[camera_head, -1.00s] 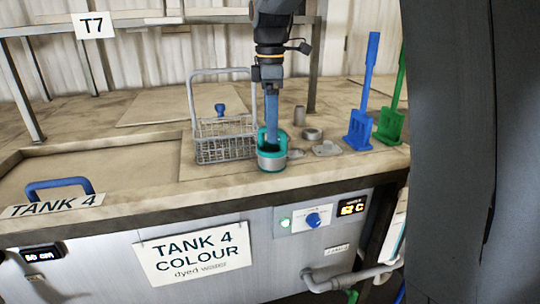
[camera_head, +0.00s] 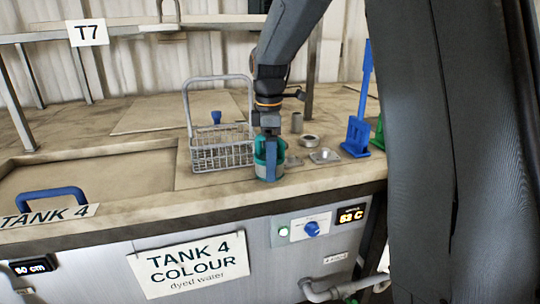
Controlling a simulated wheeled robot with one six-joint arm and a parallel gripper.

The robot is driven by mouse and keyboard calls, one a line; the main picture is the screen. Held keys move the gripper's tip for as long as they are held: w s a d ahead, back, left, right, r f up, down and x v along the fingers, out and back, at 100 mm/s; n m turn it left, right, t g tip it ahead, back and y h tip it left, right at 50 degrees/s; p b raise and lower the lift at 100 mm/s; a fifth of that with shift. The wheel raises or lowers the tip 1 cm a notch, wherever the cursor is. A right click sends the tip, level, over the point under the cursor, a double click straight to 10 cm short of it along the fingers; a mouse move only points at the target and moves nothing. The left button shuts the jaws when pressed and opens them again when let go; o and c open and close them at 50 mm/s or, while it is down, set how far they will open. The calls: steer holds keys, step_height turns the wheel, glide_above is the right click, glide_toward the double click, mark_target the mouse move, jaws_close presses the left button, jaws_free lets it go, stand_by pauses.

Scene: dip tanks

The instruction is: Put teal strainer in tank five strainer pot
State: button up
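The teal strainer (camera_head: 260,154), a small round cup with a teal upper part, stands upright on the beige worktop near its front edge. It is just right of the wire basket. My gripper (camera_head: 270,158) points straight down at the strainer, and its blue finger overlaps the strainer's front side. The finger hides part of the cup. Whether the gripper is closed on it is not clear from this angle. No tank five or strainer pot can be made out; the labels in view read Tank 4 and T7.
A wire basket (camera_head: 222,156) with a tall handle stands close left. Small metal parts (camera_head: 324,156) lie right of the strainer, with a blue paddle (camera_head: 358,130) beyond. A blue-handled lid (camera_head: 110,178) covers tank 4. My arm blocks the right side.

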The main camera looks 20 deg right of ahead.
steer(key=shift+f, duration=0.5)
